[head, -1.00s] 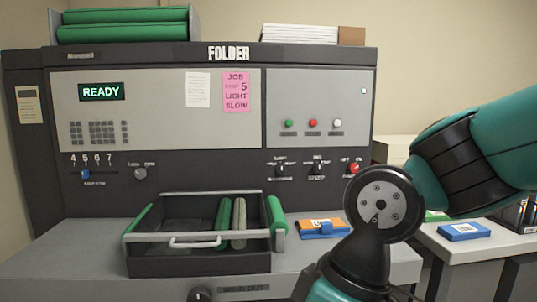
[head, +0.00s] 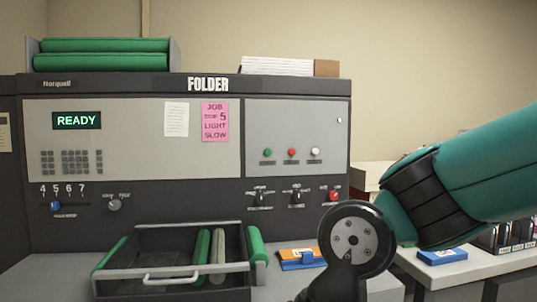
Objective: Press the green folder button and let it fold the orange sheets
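The folder (head: 140,195) is a dark and light grey machine labelled FOLDER, and its green display (head: 77,120) reads READY. The green button (head: 265,152) is on the light right panel, left of a red button (head: 292,152) and a white one (head: 315,151). An orange packet with a blue band (head: 300,260), which may be the orange sheets, lies on the grey ledge right of the tray. My teal and black arm fills the right side. My gripper is outside the view.
A dark tray (head: 165,288) with a white handle and green and grey rollers stands on the ledge. A pink note (head: 215,122) reads JOB, 5, LIGHT, SLOW. A blue packet (head: 442,256) lies on the right-hand table. A red knob (head: 333,195) is below the button panel.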

